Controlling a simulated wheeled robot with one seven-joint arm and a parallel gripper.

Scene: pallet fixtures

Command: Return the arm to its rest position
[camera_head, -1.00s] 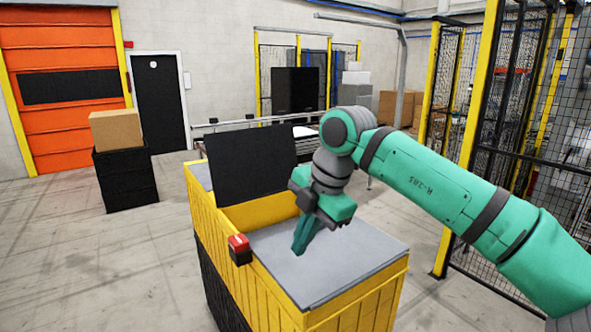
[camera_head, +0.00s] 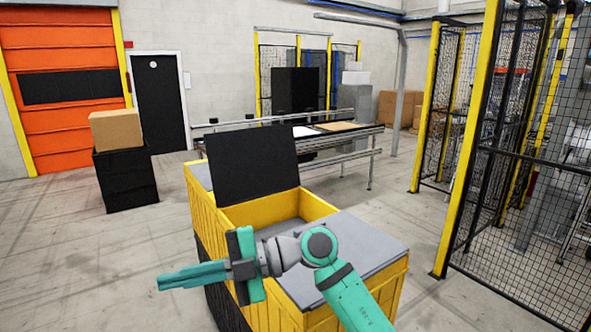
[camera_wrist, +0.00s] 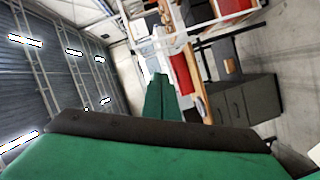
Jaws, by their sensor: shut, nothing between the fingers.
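My green arm (camera_head: 350,298) is folded in low at the front of the head view. My gripper (camera_head: 162,283) points left, in front of the yellow crate, with its fingers together and nothing between them. In the wrist view the closed green fingers (camera_wrist: 163,98) point away from the camera, out into the room. The gripper hides part of the crate's front left side.
The yellow crate (camera_head: 213,208) has a raised black panel (camera_head: 252,165) and a grey top (camera_head: 355,255). A conveyor table (camera_head: 345,140) stands behind. A cardboard box (camera_head: 116,130) sits on a black crate at left. Mesh fencing (camera_head: 540,120) is at right.

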